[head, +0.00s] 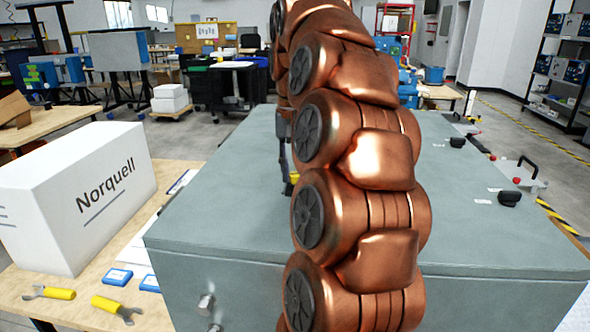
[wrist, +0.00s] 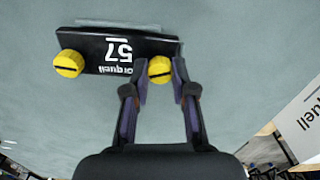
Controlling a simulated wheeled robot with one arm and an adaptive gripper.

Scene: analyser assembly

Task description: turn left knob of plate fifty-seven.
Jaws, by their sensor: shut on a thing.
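The plate fifty-seven (wrist: 118,47) is a black plate with white print, upside down in the wrist view, on a grey-green surface. It has two slotted yellow knobs. One knob (wrist: 68,64) is at the picture's left and free. The other knob (wrist: 160,69), at the picture's right, is the plate's left one as the print reads. My gripper (wrist: 161,82) is shut on this knob, a fingertip on each side. Its slot lies nearly level in the picture. In the head view my copper arm hides the plate and most of the gripper; a bit of yellow (head: 293,178) shows beside it.
The large grey-green cabinet top (head: 220,215) is mostly clear. Black knobs (head: 509,198) stand on its right side. A white Norquell box (head: 80,195), yellow-handled tools (head: 118,308) and small blue boxes (head: 118,277) lie on the wooden table at left.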

